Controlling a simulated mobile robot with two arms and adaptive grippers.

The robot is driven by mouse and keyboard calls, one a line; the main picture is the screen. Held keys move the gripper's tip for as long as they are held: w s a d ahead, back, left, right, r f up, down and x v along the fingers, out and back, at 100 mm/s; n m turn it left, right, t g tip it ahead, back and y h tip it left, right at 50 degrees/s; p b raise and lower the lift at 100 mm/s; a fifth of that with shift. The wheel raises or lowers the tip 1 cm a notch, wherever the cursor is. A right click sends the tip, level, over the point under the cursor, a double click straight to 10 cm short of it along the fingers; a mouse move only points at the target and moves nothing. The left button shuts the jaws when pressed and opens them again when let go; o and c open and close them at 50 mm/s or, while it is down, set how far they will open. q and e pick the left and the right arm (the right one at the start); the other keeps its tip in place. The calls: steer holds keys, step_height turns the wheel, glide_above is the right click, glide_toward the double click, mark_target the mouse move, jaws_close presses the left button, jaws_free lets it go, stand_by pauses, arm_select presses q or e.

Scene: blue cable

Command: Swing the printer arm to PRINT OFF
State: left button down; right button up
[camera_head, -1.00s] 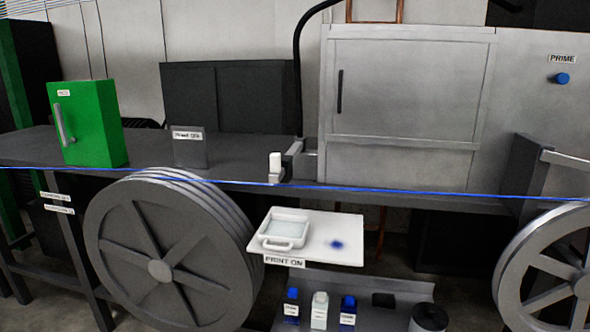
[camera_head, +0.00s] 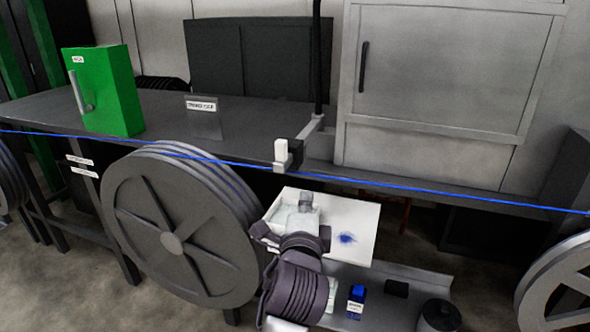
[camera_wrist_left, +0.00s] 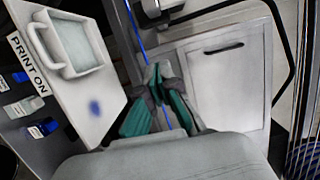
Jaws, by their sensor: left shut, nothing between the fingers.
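The printer arm (camera_head: 300,146) has a white-tipped head (camera_head: 281,151) at the table's front edge, above the blue cable. The Print OFF plate (camera_head: 201,105) stands on the table to its left. The PRINT ON label (camera_wrist_left: 28,65) is on the white shelf's edge in the left wrist view and mostly hidden by my arm in the head view. My left gripper (camera_head: 306,197) is over the white shelf in the head view, below the printer head and apart from it. Its fingers (camera_wrist_left: 159,72) are shut and empty in the left wrist view. My right gripper is not in view.
The blue cable (camera_head: 400,184) runs taut across the front. A large spoked reel (camera_head: 172,243) stands left of my arm. The white shelf (camera_head: 350,218) holds a tray (camera_wrist_left: 75,43) and a blue stain. A green box (camera_head: 105,92) stands on the table (camera_head: 150,108).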

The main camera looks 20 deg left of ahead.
arm_select(q)
steer(key=w+a+p, duration=0.5)
steer(key=w+a, duration=0.1)
steer(key=w, duration=0.4)
stand_by(0.3)
steer(key=shift+f, duration=0.1)
